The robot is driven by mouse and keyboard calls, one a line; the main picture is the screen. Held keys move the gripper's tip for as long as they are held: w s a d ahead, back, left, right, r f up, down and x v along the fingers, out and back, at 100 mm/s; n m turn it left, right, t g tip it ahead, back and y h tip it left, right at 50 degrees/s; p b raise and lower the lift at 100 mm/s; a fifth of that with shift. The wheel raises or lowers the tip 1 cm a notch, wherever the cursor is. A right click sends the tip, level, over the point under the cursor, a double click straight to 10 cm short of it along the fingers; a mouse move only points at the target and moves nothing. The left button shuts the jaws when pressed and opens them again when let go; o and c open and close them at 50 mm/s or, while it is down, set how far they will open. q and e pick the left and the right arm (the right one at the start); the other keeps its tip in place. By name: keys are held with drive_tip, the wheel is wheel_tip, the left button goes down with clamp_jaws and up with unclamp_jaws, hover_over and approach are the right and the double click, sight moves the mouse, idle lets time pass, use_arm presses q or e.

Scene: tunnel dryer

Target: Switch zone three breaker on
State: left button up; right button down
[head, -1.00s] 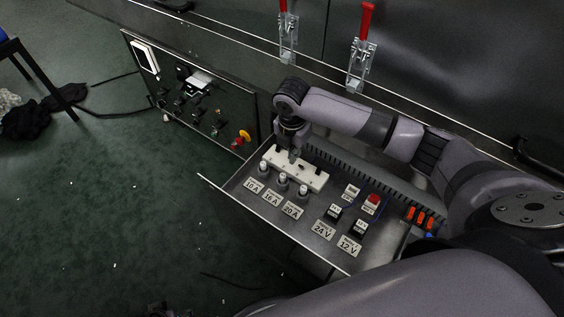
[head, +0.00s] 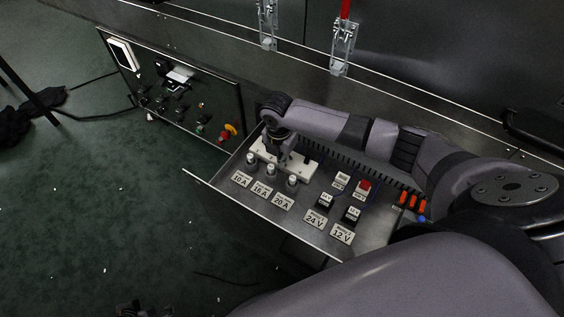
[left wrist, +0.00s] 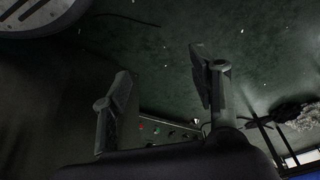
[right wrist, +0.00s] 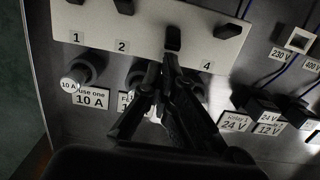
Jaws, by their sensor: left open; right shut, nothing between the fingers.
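The white breaker block (head: 301,171) sits in the open metal drawer, and it also shows in the right wrist view (right wrist: 150,25). Labels 1, 2 and 4 are readable; label 3 is hidden behind my fingers. The third black toggle (right wrist: 172,38) sits lower, nearer my fingers, than the line of its neighbours. My right gripper (right wrist: 168,62) is shut and empty, its tips right at this toggle; I cannot tell whether they touch. In the head view my right gripper (head: 285,160) points down over the block. My left gripper (left wrist: 160,80) is open and empty above the green floor.
Fuse holders (right wrist: 78,78) stand in front of the block, close to my right fingers. A control panel with knobs (head: 180,95) stands left of the drawer. A dark machine wall rises behind.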

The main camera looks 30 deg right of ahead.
drive_tip(key=shift+f, duration=0.7)
use_arm(q)
drive_tip(key=shift+v, duration=0.85)
use_arm(e)
drive_tip(key=p, duration=0.1)
drive_tip(key=r+p, duration=0.1)
drive_tip(key=shift+w+d+p, duration=0.2)
drive_tip(key=shift+d+p, duration=0.15)
drive_tip(key=shift+w+d+r+p, duration=0.25)
drive_tip(key=shift+d+p, duration=0.25)
drive_tip(key=shift+p, duration=0.5)
use_arm(q)
wheel_tip(320, 180, down, 17)
drive_tip(key=s+g, duration=0.1)
drive_tip(key=shift+s, duration=0.3)
